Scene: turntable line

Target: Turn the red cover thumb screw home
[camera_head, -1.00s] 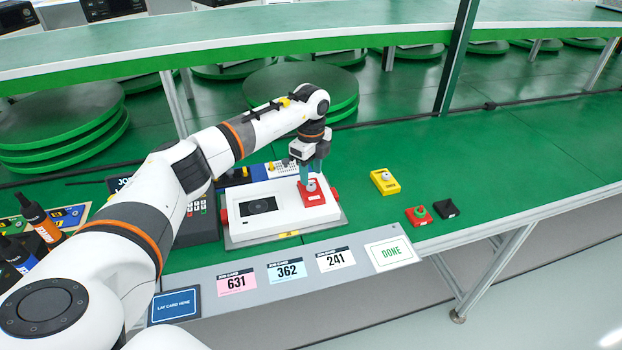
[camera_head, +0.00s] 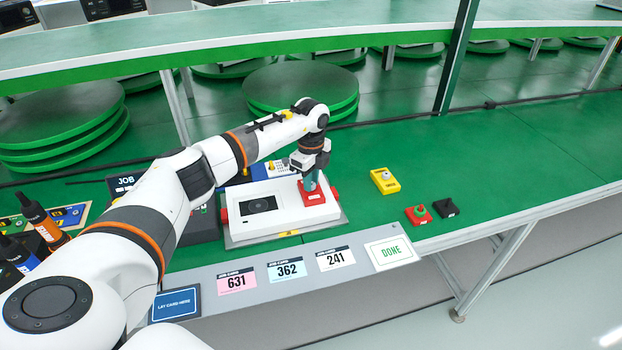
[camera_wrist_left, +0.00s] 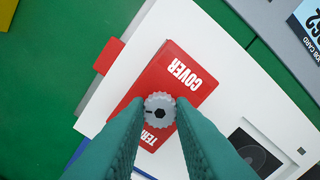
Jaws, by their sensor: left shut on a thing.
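The red cover (camera_head: 313,198) sits on the right part of the white turntable unit (camera_head: 277,219). In the left wrist view the cover (camera_wrist_left: 182,72) carries the word COVER and part of a second word. My left gripper (camera_head: 311,184) points down onto the cover. In the wrist view its two teal fingers (camera_wrist_left: 157,115) are on either side of the screw, shut on it. In the head view the fingers hide the screw. My right gripper is not in view.
A yellow block (camera_head: 384,181), a red block with a green knob (camera_head: 418,214) and a black block (camera_head: 447,207) lie to the right. Bottles (camera_head: 40,222) stand at left. The green bench at right is mostly clear.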

